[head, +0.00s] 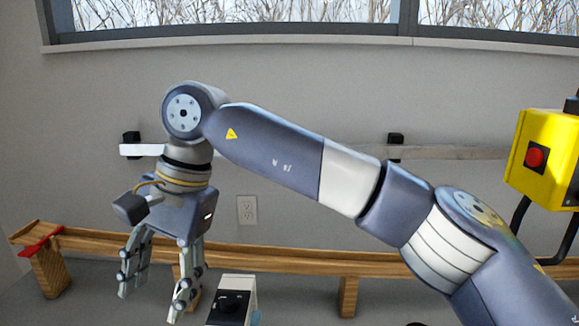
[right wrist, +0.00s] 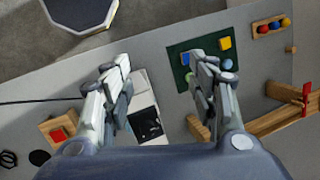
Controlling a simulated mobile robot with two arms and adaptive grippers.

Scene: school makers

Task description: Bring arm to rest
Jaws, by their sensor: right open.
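My right gripper (head: 152,300) hangs at the left of the head view, pointing down, with its fingers apart and nothing between them. In the right wrist view my right gripper (right wrist: 158,62) is open and empty above the grey table (right wrist: 45,95). My right arm (head: 290,155) reaches in from the lower right and bends down at the wrist. My left arm and gripper are not in view.
A wooden track (head: 290,262) with a red piece (head: 42,245) runs behind the gripper. A white-and-black device (head: 232,305) stands close to its right. A yellow box (head: 545,155) hangs at right. A green mat (right wrist: 208,72) holds coloured pieces.

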